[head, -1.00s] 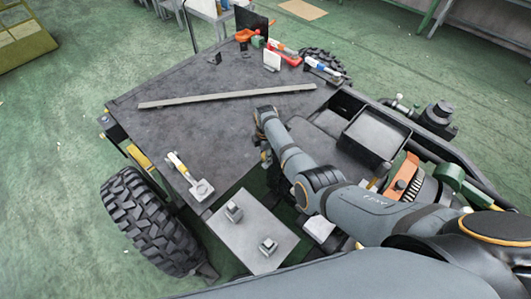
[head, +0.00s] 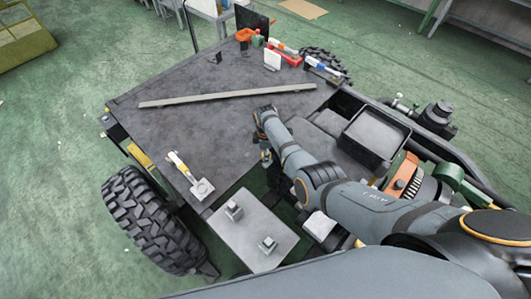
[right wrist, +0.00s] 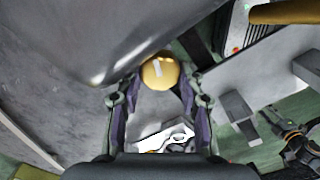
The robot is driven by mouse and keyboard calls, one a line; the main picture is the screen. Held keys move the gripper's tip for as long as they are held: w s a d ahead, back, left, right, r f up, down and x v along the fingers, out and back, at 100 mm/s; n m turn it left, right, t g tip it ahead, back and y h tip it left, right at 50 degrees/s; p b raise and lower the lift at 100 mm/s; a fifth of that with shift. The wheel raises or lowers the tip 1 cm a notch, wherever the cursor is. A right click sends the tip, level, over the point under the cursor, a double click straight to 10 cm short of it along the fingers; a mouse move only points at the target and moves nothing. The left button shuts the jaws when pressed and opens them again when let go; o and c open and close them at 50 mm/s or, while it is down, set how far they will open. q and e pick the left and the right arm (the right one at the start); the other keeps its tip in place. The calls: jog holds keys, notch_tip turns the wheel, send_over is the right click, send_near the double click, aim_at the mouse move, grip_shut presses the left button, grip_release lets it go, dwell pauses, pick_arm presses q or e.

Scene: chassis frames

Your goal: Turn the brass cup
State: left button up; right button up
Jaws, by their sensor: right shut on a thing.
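The brass cup (right wrist: 160,70) shows in the right wrist view as a rounded yellow-gold end between the fingertips of my right gripper (right wrist: 158,88). The fingers stand on both sides of it and are shut on it. A large grey curved surface lies just beyond and to the left of the cup. In the head view my right gripper (head: 266,157) points down beside the right edge of the dark deck, and its own wrist hides most of it. The cup cannot be made out there. My left gripper is not in view.
A grey bar (head: 228,96) lies across the dark deck (head: 210,130). A light plate (head: 252,228) with two metal blocks is at the front. The deck's middle is clear.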

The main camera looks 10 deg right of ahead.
jog(key=o, duration=1.2)
